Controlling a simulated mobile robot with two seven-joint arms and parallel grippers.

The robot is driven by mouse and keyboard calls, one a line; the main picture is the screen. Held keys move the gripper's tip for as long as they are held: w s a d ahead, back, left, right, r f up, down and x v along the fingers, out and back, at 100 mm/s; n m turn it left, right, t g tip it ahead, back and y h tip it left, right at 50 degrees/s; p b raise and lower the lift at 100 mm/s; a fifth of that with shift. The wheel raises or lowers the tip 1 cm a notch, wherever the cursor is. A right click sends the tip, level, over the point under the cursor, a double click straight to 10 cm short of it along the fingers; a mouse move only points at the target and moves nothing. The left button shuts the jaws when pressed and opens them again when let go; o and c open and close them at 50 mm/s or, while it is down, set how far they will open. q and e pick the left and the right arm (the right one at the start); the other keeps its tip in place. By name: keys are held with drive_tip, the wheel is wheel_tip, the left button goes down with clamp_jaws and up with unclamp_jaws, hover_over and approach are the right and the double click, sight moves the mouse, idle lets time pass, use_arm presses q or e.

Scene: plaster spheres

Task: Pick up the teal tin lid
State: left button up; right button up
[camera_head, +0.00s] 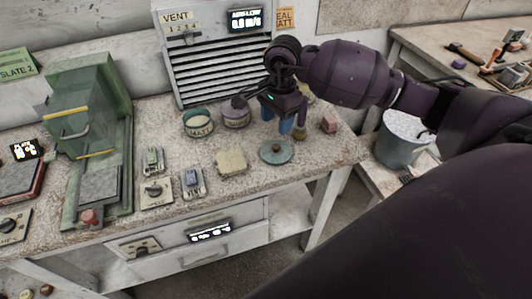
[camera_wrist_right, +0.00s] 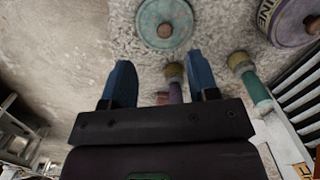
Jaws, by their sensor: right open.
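The teal tin lid (camera_head: 268,157) is a round, flat, worn disc with a small brownish knob at its centre. It lies on the speckled bench top near the front edge. In the right wrist view the lid (camera_wrist_right: 150,30) is at the top, beyond the fingertips and apart from them. My right gripper (camera_head: 292,128) is above the bench, just behind the lid in the head view, with its blue fingers pointing down. In the right wrist view the right gripper (camera_wrist_right: 162,62) is open, with nothing held between its fingers. My left gripper is not in view.
A tin marked MATT (camera_head: 198,130) and a purple tin (camera_head: 235,122) stand behind the lid. A beige sponge-like block (camera_head: 232,161) lies left of it, a pink block (camera_head: 328,124) to the right. A grey bucket (camera_head: 398,150) stands beyond the bench's right end.

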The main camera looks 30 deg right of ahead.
hover_over(276, 146)
drive_tip(key=shift+h, duration=0.4)
drive_tip(key=f, duration=0.4)
drive_tip(key=shift+d+f, duration=0.2)
drive_tip(key=shift+d, duration=0.1)
drive_tip(key=shift+a+f, duration=0.15)
drive_tip(key=shift+f, duration=1.3)
drive_tip(key=shift+a+f, duration=0.15)
drive_tip(key=shift+f, duration=1.25)
drive_tip(key=c, duration=1)
